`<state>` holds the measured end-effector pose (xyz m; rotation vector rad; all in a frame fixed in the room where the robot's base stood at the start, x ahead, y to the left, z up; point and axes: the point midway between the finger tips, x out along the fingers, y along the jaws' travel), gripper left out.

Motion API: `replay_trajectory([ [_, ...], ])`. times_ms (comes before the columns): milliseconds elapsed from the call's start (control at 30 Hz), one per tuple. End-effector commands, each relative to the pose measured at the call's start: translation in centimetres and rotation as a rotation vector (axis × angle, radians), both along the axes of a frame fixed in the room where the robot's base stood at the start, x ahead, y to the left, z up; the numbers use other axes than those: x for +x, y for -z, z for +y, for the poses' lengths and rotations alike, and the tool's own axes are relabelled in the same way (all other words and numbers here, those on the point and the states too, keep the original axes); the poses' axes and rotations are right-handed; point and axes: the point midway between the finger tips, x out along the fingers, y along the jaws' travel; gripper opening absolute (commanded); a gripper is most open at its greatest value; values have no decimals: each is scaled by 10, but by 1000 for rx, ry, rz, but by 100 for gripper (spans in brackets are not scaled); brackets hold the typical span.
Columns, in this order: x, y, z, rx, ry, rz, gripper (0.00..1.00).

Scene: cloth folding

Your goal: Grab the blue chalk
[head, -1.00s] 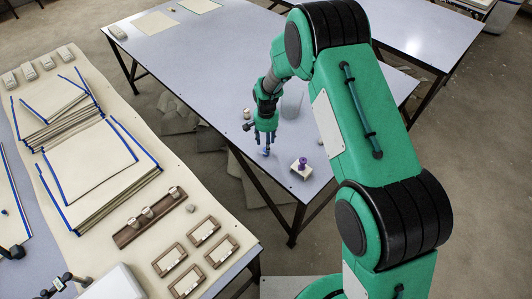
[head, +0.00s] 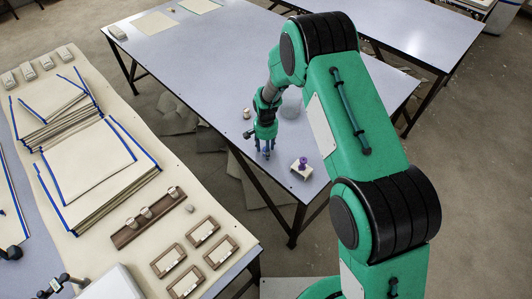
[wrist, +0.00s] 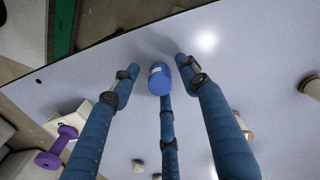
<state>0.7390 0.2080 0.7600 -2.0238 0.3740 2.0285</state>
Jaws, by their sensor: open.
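The blue chalk (wrist: 160,78) is a short blue cylinder on the pale table, seen in the wrist view between the tips of my three blue fingers. My gripper (wrist: 157,70) is open, with its fingers spread around the chalk. I cannot tell whether any finger touches it. In the head view my gripper (head: 266,150) points down near the table's front edge, and its fingers mostly hide the chalk there.
A purple spool-shaped piece (head: 302,162) on a small pale block stands right of my gripper, near the table edge. A small pale spool (head: 246,113) and a clear container (head: 291,106) stand behind. A nearer table (head: 200,280) holds folded cloth stacks and wooden frames.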

Motion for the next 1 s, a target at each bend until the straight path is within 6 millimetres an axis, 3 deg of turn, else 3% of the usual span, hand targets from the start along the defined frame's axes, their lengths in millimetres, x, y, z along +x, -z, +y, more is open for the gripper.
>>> replay_trajectory([
  [567, 1, 1, 0, 1, 0, -1, 45],
  [800, 1, 1, 0, 1, 0, -1, 0],
  [1000, 1, 1, 0, 1, 0, -1, 0],
])
